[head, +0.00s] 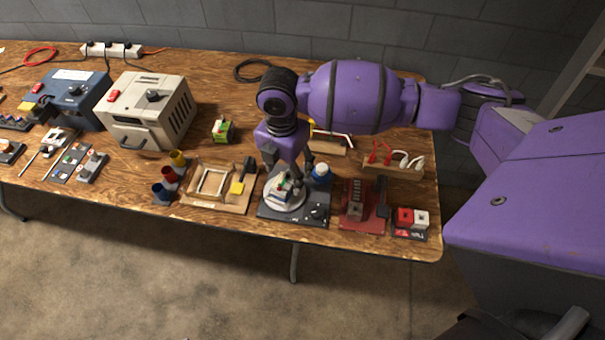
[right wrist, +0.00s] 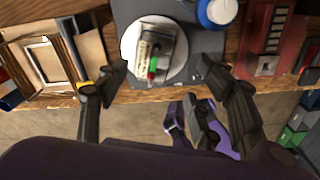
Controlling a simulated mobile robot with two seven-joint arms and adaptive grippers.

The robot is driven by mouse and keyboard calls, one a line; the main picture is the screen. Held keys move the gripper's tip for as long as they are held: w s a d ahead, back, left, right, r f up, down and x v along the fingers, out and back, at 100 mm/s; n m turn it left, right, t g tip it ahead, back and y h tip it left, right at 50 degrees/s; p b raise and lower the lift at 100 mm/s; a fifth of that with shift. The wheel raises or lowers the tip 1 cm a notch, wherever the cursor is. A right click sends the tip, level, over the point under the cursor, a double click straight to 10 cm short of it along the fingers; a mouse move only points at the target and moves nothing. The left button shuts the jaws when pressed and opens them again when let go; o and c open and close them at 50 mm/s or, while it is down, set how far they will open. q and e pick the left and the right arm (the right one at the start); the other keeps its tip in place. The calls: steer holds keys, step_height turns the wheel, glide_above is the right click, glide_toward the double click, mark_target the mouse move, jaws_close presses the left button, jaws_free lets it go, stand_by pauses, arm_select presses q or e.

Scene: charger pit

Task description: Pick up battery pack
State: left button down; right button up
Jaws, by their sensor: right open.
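The likely battery pack (right wrist: 152,50) is a small pale block with green and red parts. It sits on a round white plate (right wrist: 179,72) on a dark base near the table's front edge, and it also shows in the head view (head: 281,187), partly hidden by my gripper. My right gripper (right wrist: 163,68) is open over the plate, with its fingers spread to either side of the block. It holds nothing. In the head view, my right gripper (head: 293,178) points down at the plate.
Left of the plate is a cardboard tray with a frame (head: 213,184) and a yellow block. A blue-and-white round knob (head: 321,172) stands close right, then a red panel (head: 362,205). A green box (head: 221,130) sits farther back.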

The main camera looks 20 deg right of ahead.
mark_target(283, 182)
steer(key=f, duration=0.6)
steer(key=shift+w+a, duration=0.3)
steer(key=shift+w, duration=0.1)
steer(key=shift+c, duration=0.5)
steer(key=c, duration=1.4)
jaws_close()
steer(key=shift+r, duration=0.1)
